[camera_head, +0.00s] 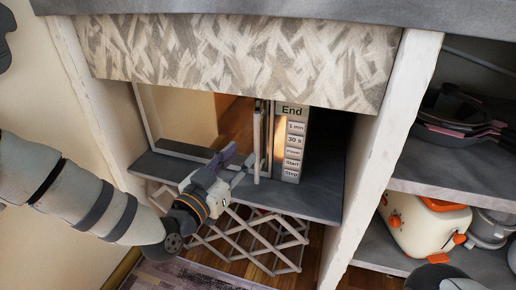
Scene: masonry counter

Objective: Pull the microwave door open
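The microwave stands on a grey shelf under the counter; its control panel (292,145) faces me, with an "End" display and several buttons. A pale upright handle (257,140) shows just left of the panel. I cannot tell for certain whether the door is ajar. My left gripper (246,168) reaches in from the left, its fingertips close to the handle's lower part. Contact and the gap between the fingers are not clear. My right gripper is not in view.
A patterned panel (240,50) hangs above the microwave. A white upright (378,150) stands to its right. Beyond it, shelves hold dark pans (460,115) and a cream toaster (425,225). A lattice rack (245,240) is below the grey shelf (315,200).

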